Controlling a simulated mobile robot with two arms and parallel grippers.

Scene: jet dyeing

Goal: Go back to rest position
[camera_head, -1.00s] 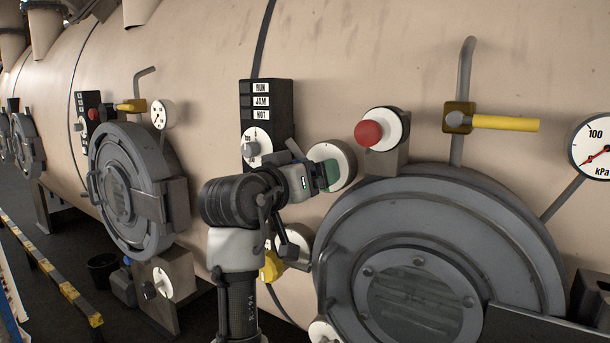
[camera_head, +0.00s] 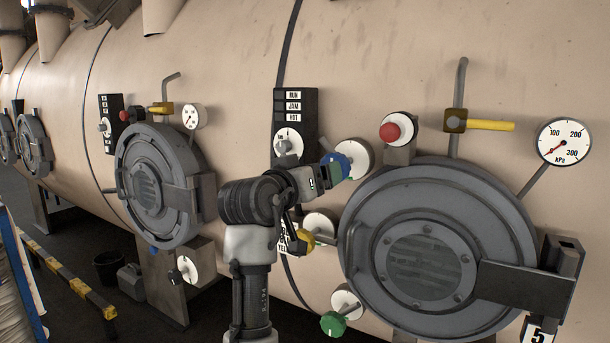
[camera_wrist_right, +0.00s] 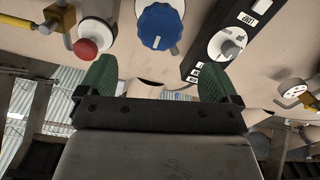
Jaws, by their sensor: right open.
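My right gripper (camera_head: 328,178) is in the middle of the head view, at the end of my bent arm. In the right wrist view its two green fingers stand wide apart (camera_wrist_right: 155,82), with nothing between them. A blue knob (camera_wrist_right: 160,27) on a white disc lies beyond the fingertips there, apart from them. In the head view the blue knob (camera_head: 338,162) is partly hidden behind the gripper. My left gripper is not in view.
A large beige vessel (camera_head: 420,45) fills the background. Near the gripper are a red button (camera_head: 390,132), a RUN/JAM/HOT panel (camera_head: 294,105), a yellow-handled valve (camera_head: 490,125), a round hatch (camera_head: 425,262), a pressure gauge (camera_head: 564,142) and a green knob (camera_head: 333,323). A striped rail (camera_head: 70,279) runs at left.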

